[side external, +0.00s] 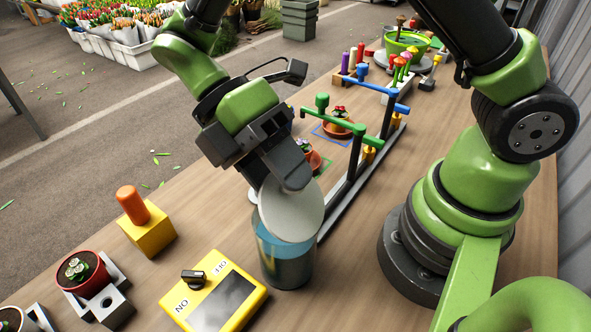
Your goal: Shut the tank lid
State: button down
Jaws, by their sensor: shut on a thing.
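The tank (288,266) is a clear cylinder with bluish water, standing on the wooden table near the front middle. Its lid (292,213) is a pale round disc, steeply tilted at the tank's mouth and covering part of the rim in this view. My gripper (284,186) is above the tank, shut on the upper part of the lid. The fingertips are partly hidden, and I cannot tell whether the lid is hinged to the tank.
A yellow switch box (214,300) sits in front of the tank, and a yellow block with an orange knob (147,227) is at left. A rail with green and blue arms (352,180) stands close behind right. Potted plants (83,270) are at front left.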

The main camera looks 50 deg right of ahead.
aim_at(290, 203)
jog(key=g, duration=0.1)
jog(key=w+f+g, duration=0.1)
jog(key=shift+w+f+g, duration=0.2)
jog(key=shift+f+g, duration=0.05)
jog(key=shift+g, duration=0.15)
jog(key=shift+w+f+g, duration=0.55)
jog(key=shift+f+g, duration=0.2)
jog(key=shift+g, duration=0.55)
jog(key=c, duration=0.8)
grip_release()
jog(key=shift+r, duration=0.15)
